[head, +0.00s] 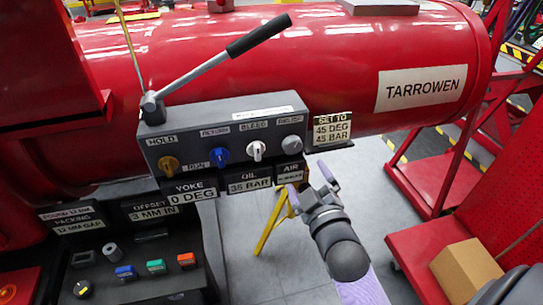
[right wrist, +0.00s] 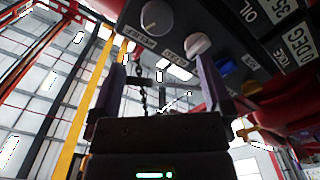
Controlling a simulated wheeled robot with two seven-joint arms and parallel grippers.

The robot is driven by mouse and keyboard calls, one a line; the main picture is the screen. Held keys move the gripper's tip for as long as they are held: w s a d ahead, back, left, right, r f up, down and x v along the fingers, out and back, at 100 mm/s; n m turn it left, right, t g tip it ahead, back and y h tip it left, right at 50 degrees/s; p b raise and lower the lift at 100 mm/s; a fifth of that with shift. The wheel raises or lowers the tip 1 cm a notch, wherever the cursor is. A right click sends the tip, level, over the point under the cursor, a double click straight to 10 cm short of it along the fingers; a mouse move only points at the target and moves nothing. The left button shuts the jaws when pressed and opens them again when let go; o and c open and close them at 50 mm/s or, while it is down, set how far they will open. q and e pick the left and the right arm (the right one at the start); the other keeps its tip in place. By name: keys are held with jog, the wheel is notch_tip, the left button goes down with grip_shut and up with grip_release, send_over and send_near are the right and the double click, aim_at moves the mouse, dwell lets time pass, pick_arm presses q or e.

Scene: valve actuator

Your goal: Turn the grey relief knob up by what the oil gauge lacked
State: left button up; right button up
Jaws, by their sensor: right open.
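The grey relief knob (head: 291,145) is at the right end of the grey valve panel (head: 222,122). It also shows at the top of the right wrist view (right wrist: 155,15), with its label beside it. The oil gauge display (head: 250,184) below the panel reads 35 BAR. A sign (head: 332,130) right of the panel reads SET TO 45 DEG, 45 BAR. My right gripper (head: 308,184) is open and empty, below and to the right of the relief knob, apart from it. Its two fingers show apart in the right wrist view (right wrist: 161,90). My left gripper is not in view.
The red cylinder (head: 330,50) lies behind. A red cart (head: 430,258) with a cardboard box (head: 466,270) stands right.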

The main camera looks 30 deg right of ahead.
aim_at(293, 148)
jog(key=x, duration=0.2)
jog(key=b+x, duration=0.1)
jog(key=x, duration=0.2)
jog(key=shift+w+d, duration=0.15)
jog(key=shift+d, duration=0.15)
jog(key=b+x, duration=0.1)
jog(key=x, duration=0.3)
jog(key=shift+a, duration=0.1)
jog(key=shift+w+b, duration=0.25)
jog(key=shift+b, duration=0.05)
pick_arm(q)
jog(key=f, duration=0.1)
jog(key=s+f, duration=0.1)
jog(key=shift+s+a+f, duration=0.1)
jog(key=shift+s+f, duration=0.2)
